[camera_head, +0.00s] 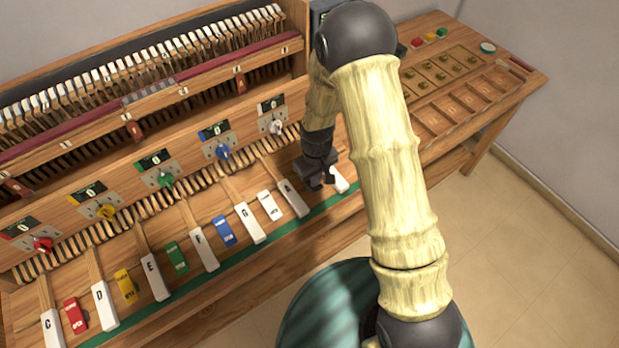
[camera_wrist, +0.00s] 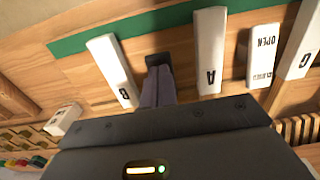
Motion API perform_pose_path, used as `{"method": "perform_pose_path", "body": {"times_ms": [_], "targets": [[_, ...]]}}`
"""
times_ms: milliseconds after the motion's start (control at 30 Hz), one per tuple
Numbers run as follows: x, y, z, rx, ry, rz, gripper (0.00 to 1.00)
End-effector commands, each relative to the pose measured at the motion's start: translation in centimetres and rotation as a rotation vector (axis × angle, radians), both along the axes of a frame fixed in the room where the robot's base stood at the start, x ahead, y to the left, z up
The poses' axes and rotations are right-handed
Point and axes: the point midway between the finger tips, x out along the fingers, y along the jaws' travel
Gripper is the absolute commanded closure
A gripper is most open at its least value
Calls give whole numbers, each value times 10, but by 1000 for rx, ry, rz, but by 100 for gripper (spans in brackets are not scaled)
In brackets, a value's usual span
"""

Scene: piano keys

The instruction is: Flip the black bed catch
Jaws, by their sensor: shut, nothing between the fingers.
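The black bed catch (camera_wrist: 158,60) shows in the wrist view as a small dark block between the white B key (camera_wrist: 112,72) and the white A key (camera_wrist: 209,50). My gripper (camera_wrist: 158,78) has its fingers together, with the tips right at the catch; whether they touch it I cannot tell. The fingers hide most of the catch, so its lettering and which way it is flipped cannot be read. In the head view my gripper (camera_head: 320,182) is low over the key bed, between the A key (camera_head: 293,198) and the rightmost white key (camera_head: 339,179).
A white catch (camera_head: 270,205) lies left of the A key, with blue (camera_head: 225,231), green (camera_head: 177,258), yellow (camera_head: 126,283) and red (camera_head: 76,314) catches further left. Coloured knobs stand behind, including a white one (camera_head: 276,127). A tray shelf (camera_head: 535,78) is at the right.

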Motion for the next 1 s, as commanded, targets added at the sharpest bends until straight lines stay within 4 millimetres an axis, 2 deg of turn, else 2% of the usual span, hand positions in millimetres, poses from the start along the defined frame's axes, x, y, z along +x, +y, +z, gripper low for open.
{"method": "perform_pose_path", "body": {"times_ms": [1000], "targets": [[0,0,-8,1,-1,0,100]]}}
